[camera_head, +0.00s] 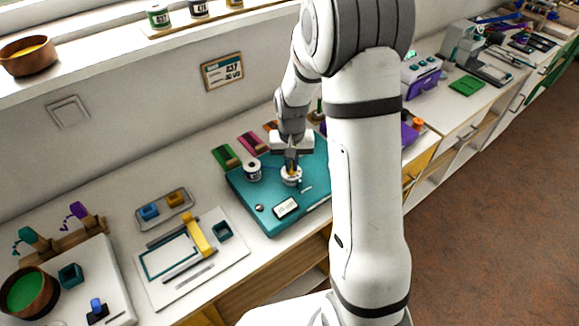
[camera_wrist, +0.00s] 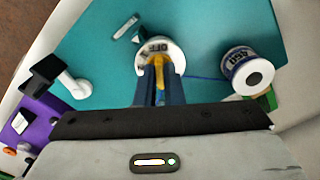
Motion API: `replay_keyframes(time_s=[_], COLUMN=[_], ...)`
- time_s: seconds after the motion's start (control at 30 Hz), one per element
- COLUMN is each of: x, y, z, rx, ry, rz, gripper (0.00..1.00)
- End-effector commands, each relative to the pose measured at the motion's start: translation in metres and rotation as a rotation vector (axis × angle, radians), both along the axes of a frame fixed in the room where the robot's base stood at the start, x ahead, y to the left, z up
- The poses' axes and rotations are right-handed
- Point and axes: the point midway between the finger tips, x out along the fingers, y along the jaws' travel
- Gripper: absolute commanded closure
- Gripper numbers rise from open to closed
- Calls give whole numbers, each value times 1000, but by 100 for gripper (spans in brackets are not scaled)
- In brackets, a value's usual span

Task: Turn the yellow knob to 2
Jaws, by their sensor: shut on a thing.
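The yellow knob (camera_wrist: 158,68) stands on a round white dial (camera_wrist: 175,53) on a teal board (camera_wrist: 205,22). Part of the dial's lettering shows, but the number 2 cannot be made out. In the head view the white dial (camera_head: 291,176) sits on the teal board (camera_head: 250,197). My gripper (camera_wrist: 158,80) points down over the dial and is shut on the yellow knob; its fingers hide much of the knob. In the head view my gripper (camera_head: 291,163) is above the dial.
A white labelled spool (camera_wrist: 240,70) stands beside the dial; the head view shows it too (camera_head: 253,169). A small display (camera_head: 286,208) lies at the board's front. A black and white fixture (camera_wrist: 58,72) and a purple board (camera_wrist: 40,120) are on the other side.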

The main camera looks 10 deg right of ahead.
Motion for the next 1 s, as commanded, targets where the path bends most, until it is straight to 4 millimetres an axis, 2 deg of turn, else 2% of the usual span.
replay_keyframes(time_s=[0.6, 1.0], x=[-1, -1], y=[0, -1], z=[-2, -1], rx=[-2, -3], ry=[2, 2], rz=[-580, -863], gripper=[100, 100])
